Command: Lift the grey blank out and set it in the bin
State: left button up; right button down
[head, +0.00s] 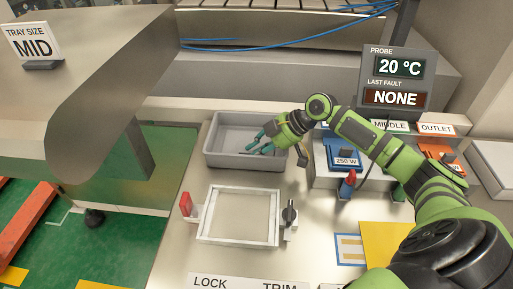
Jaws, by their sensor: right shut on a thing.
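The grey bin (232,160) stands on the bench behind the white square frame. My right gripper (259,143) reaches over the right part of the bin from the right, with its teal fingers low inside the rim. It is shut on a thin grey piece, which looks like the grey blank; it is small and mostly hidden by the fingers and bin. I cannot tell whether the piece touches the bin floor. The white frame (203,216) lies flat on the bench, with only a plain beige surface showing inside it. My left gripper is not in view.
A red-handled clamp (186,204) and a dark knob (289,214) flank the frame. A blue 250 W block (344,152) and an orange block (436,149) stand at right, below the probe display (396,78). A yellow sheet (383,243) lies at front right.

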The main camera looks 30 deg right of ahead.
jog(key=c, duration=1.1)
grip_release()
jog(key=shift+v, duration=6.1)
jog(key=shift+w, duration=0.15)
